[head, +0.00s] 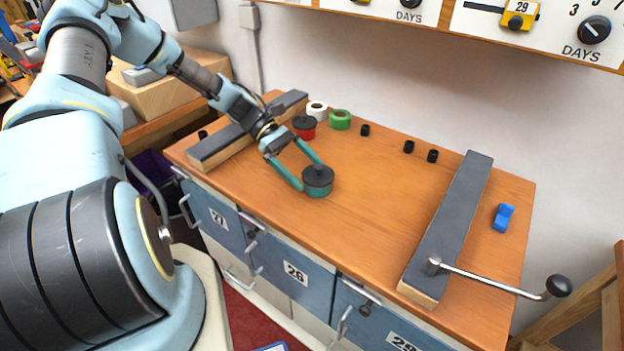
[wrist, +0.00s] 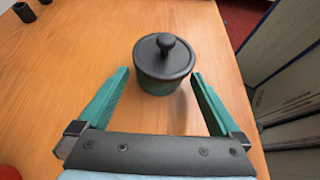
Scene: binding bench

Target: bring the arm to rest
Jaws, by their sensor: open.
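My gripper (head: 309,172) is low over the bench top, its two teal fingers spread apart. In the wrist view my gripper (wrist: 158,88) is open, with a finger on each side of a round pot. The pot (head: 318,184) is dark green with a black knobbed lid and stands upright on the wood. In the wrist view the pot (wrist: 163,66) sits at and just beyond the fingertips, with a gap visible on both sides. The arm reaches in from the left in the head view.
On the bench (head: 370,215) are a red pot with dark lid (head: 304,127), white tape (head: 317,111), green tape (head: 340,120), several small black cylinders and a blue object (head: 503,217). Long grey-topped bars lie left and right (head: 455,220); a crank handle (head: 500,285) juts out at right.

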